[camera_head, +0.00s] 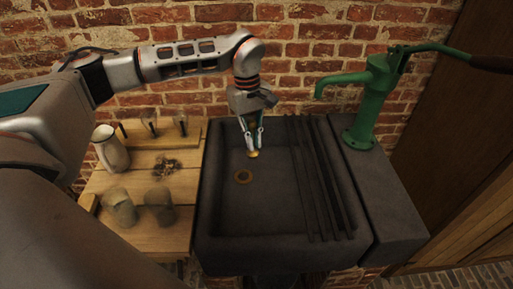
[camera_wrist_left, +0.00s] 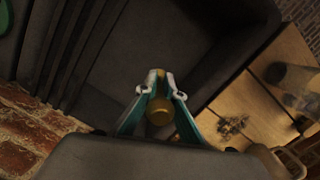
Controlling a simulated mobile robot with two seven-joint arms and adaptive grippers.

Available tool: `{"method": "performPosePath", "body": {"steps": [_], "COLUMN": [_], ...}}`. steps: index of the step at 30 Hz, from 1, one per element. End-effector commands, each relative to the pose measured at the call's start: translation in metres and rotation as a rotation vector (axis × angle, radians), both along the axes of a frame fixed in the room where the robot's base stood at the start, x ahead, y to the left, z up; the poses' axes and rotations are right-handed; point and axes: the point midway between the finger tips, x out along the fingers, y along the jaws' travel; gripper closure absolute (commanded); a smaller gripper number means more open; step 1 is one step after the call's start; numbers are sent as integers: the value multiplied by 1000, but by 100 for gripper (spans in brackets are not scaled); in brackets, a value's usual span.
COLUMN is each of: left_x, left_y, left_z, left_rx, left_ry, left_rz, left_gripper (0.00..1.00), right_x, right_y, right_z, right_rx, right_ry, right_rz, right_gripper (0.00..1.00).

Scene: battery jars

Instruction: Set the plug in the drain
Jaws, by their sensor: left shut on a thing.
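My left gripper (camera_head: 254,146) is shut on the brass-coloured plug (camera_head: 253,154). My right gripper is out of view.
A ribbed draining section (camera_head: 322,185) fills the sink's right side. A green hand pump (camera_head: 370,105) stands at the right. On the wooden table (camera_head: 178,228) at the left are a jug (camera_head: 110,149), glass jars (camera_head: 121,209) and a small dark pile (camera_head: 165,166). A brick wall stands behind.

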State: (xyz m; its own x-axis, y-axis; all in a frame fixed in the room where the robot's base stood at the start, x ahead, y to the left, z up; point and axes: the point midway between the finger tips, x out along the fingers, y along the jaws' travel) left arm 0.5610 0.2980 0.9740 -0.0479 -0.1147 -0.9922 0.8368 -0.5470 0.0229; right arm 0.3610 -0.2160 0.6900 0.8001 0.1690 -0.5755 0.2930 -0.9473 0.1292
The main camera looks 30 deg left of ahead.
Motion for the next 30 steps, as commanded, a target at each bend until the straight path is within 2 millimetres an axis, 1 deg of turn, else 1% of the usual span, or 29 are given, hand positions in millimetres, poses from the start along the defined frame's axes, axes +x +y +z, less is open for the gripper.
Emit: {"method": "performPosePath", "body": {"steps": [3,9,15,21,30], "left_x": [14,33,45,49,49], "left_y": [16,42,61,68,68], "left_z": [2,0,-3,-5,-18], "left_rx": [-6,-16,-23,-26,-25], "left_ry": [4,15,24,28,28], "left_rz": [192,495,698,771,774], "left_gripper": [100,100,100,100,100], "right_x": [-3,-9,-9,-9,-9], "right_y": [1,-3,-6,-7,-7], "right_z": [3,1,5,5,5], "right_rx": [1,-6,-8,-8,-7], "right_ry": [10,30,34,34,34], "right_rz": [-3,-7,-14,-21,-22], "right_gripper": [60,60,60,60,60]}}
